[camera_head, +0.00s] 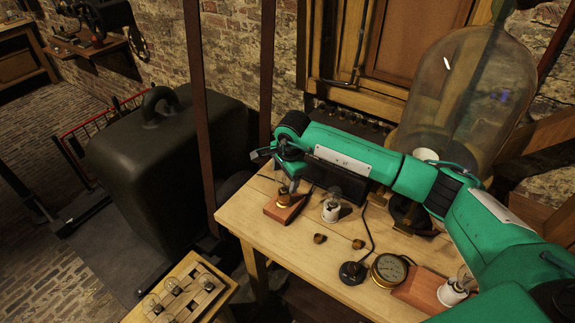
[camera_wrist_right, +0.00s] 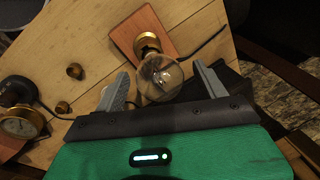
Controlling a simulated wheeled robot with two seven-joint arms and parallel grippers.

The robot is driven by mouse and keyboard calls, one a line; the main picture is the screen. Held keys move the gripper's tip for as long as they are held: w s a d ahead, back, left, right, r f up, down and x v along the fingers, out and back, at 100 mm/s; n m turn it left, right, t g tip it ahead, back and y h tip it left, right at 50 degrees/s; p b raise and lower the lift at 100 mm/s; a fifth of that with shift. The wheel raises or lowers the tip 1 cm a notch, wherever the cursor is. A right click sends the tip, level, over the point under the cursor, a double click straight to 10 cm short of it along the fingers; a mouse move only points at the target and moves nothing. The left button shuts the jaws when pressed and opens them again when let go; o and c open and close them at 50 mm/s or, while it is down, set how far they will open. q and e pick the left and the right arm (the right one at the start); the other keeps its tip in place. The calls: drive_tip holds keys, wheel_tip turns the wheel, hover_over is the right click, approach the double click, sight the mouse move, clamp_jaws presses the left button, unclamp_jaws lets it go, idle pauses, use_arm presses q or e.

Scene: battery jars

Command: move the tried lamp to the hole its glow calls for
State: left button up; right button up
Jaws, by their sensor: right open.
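A clear glass lamp (camera_wrist_right: 160,80) stands in a brass socket (camera_wrist_right: 148,44) on a reddish wooden block (camera_wrist_right: 137,30); the block also shows in the head view (camera_head: 279,211). My right gripper (camera_wrist_right: 163,86) is open, with one finger on each side of the lamp's glass. In the head view my right gripper (camera_head: 291,186) is above this block, and the lamp there is mostly hidden. I see no clear glow in the glass. A wooden rack (camera_head: 221,298) at the lower left holds several clear lamps (camera_head: 172,286); its holes are hard to make out. My left gripper is not in view.
A lamp in a white holder (camera_head: 331,211) stands close right of the block. Small brass pieces (camera_head: 319,238), a black knob (camera_head: 352,272), a round gauge (camera_head: 389,269) and another white holder (camera_head: 452,294) are on the table. A glass bell jar (camera_head: 470,90) stands behind.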

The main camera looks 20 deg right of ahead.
drive_tip(key=shift+w+f, duration=0.15)
drive_tip(key=shift+f, duration=0.5)
drive_tip(key=c, duration=1.2)
drive_tip(key=shift+m+b, duration=0.35)
drive_tip(key=shift+m, duration=0.05)
drive_tip(key=shift+r, duration=0.15)
drive_tip(key=shift+r+p, duration=0.5)
drive_tip(key=shift+r, duration=0.6)
